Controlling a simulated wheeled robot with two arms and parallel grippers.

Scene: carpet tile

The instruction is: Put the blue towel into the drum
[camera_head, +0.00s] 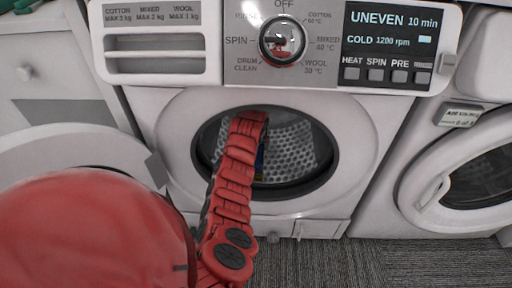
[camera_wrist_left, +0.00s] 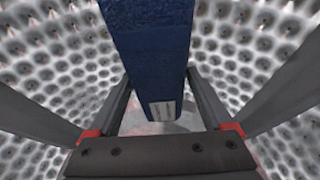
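The blue towel (camera_wrist_left: 150,45) is a folded block with a white label near its lower end. It fills the space between the two fingers of my left gripper (camera_wrist_left: 160,75), which press against its sides in the left wrist view. Perforated metal drum wall (camera_wrist_left: 55,65) surrounds both. In the head view my left arm reaches through the open round door into the drum (camera_head: 293,150). A sliver of the towel (camera_head: 260,158) shows beside my arm; the gripper itself is hidden behind it. My right gripper is out of view.
The dark rubber door ring (camera_head: 328,170) surrounds my arm on all sides. The control panel with its knob (camera_head: 283,42) is above. Grey carpet (camera_head: 400,262) lies below.

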